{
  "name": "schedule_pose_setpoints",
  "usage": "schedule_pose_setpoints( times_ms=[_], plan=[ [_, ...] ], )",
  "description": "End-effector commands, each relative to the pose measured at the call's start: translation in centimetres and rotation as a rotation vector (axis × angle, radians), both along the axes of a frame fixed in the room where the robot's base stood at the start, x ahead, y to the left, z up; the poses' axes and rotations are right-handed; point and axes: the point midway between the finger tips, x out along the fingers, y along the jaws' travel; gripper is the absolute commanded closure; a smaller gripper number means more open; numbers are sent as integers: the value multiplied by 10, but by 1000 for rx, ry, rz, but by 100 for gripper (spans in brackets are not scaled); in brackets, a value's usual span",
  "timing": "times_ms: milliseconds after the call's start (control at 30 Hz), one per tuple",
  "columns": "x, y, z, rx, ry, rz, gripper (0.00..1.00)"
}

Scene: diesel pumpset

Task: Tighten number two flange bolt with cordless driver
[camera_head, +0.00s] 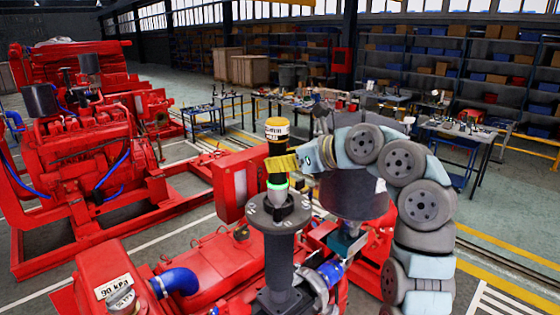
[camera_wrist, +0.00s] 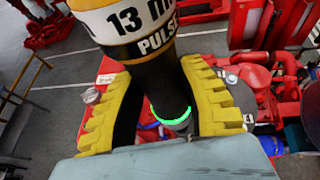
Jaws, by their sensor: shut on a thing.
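The cordless driver (camera_head: 277,133), yellow and black with a white label band, is upright in my gripper (camera_head: 283,164). The yellow toothed fingers are shut around its dark body. In the wrist view the driver (camera_wrist: 130,28) shows "13 m" and "PULSE", and a lit green ring circles its lower end between the fingers. In the head view its nose points down at the far part of the round grey flange (camera_head: 279,222) on a vertical pipe. Dark bolt spots and marks show on the flange's top. I cannot tell whether the nose is seated on a bolt, or which one.
The red pumpset (camera_head: 205,260) surrounds the pipe, with a blue hose (camera_head: 178,281) and a "90 kPa" label on its left. A red box (camera_head: 240,185) stands close behind the flange. Another red engine (camera_head: 75,150) is at left. Workbenches (camera_head: 455,130) and shelves stand behind.

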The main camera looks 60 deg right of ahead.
Motion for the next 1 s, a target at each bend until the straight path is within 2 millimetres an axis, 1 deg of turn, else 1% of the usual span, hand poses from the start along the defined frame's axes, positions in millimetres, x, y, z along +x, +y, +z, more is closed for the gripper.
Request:
schedule_pose_setpoints(
  times_ms=[567, 1000],
  plan=[
    [0, 0, 1, -2, -2, -1, 100],
    [0, 0, -7, -1, -1, -1, 100]
  ],
)
